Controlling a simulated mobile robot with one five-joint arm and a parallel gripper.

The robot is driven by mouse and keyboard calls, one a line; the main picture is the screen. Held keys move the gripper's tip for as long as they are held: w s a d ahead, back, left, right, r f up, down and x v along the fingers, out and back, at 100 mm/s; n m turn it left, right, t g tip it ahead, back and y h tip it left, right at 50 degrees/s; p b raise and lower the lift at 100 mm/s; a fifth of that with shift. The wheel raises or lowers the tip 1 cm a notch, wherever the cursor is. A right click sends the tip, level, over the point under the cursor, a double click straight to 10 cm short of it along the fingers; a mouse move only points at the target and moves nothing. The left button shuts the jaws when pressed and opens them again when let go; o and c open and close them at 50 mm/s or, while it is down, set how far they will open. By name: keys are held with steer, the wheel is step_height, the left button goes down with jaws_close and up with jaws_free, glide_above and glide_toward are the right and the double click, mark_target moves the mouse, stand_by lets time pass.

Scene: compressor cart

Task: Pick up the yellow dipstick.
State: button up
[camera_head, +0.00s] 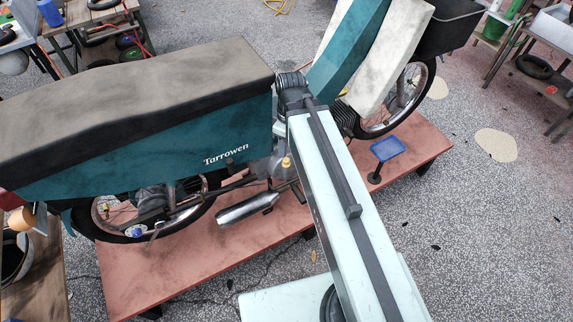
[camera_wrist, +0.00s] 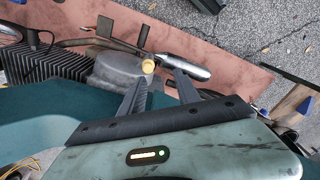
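The yellow dipstick (camera_head: 286,162) shows as a small yellow knob low on the engine side of the teal motorbike (camera_head: 140,140), just left of my arm. In the wrist view its round yellow top (camera_wrist: 148,66) stands on the grey engine cover (camera_wrist: 122,70). My gripper (camera_wrist: 163,74) has its two dark fingers spread apart with nothing between them. My gripper is hidden behind the arm in the head view.
The motorbike stands on a low red platform (camera_head: 270,245). A silver exhaust (camera_head: 248,208) lies low beside the engine, and black cooling fins (camera_wrist: 45,65) are left of the cover. A blue-topped post (camera_head: 387,149) stands right of my arm. Workbenches (camera_head: 540,60) are farther off.

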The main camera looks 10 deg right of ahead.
mark_target(286, 166)
steer(key=w+f+n+b, duration=0.1)
steer(key=f+n+b, duration=0.1)
steer(key=w+f+n+b, duration=0.1)
steer(key=f+n+b, duration=0.1)
steer(key=f+b, duration=0.1)
steer(key=w+f+n+b, duration=0.1)
steer(key=f+n+b, duration=0.1)
steer(key=f, duration=0.1)
steer(key=shift+w+d+n+y, duration=0.15)
steer(key=shift+d+n+y, duration=0.1)
steer(key=shift+n+y, duration=0.15)
steer(key=shift+d+f+b, duration=0.3)
steer(key=shift+f+b, duration=0.1)
steer(key=shift+b, duration=0.15)
steer(key=f+b, duration=0.8)
steer(key=shift+a, duration=0.3)
steer(key=shift+r, duration=0.2)
jaws_close()
